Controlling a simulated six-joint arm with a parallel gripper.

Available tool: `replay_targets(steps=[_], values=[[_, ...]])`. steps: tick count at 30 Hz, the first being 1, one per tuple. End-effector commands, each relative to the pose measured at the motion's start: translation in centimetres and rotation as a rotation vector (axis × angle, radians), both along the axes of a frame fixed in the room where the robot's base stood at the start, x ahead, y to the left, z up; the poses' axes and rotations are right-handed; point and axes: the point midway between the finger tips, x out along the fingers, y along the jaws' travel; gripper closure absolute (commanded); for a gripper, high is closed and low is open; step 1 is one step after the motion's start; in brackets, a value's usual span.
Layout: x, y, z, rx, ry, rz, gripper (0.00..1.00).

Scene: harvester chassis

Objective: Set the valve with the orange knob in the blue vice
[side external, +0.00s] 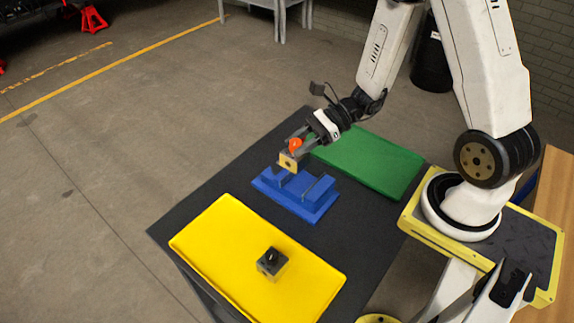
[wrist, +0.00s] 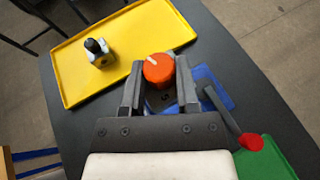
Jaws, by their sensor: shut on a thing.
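The valve with the orange knob (side external: 289,159) is held between the fingers of my gripper (side external: 299,151). Its tan body shows at the fingertips, with the orange knob on its upper side. In the wrist view the orange knob (wrist: 158,70) sits between the two fingers (wrist: 160,88), and most of the body is hidden below it. The blue vice (side external: 302,207) stands on the dark table with its two jaws upright. The valve is over the left, far end of the vice and seems to be above it; I cannot tell whether they touch.
A yellow tray (side external: 205,240) lies nearer the side camera, with a black-knobbed valve (side external: 272,262) in it. A green tray (side external: 375,160) lies behind the vice. Bare dark table (side external: 225,180) shows left of the vice. A red round thing (wrist: 250,142) shows in the wrist view.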

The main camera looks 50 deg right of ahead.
Motion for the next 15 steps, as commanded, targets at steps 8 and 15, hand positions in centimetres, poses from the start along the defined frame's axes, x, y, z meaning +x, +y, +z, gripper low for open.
replay_targets(steps=[8, 15], values=[[-1.1, -1.7, 0.2, 0.002, 0.002, -0.002, 1.0], [-1.2, -1.7, 0.2, 0.002, 0.002, -0.001, 1.0]])
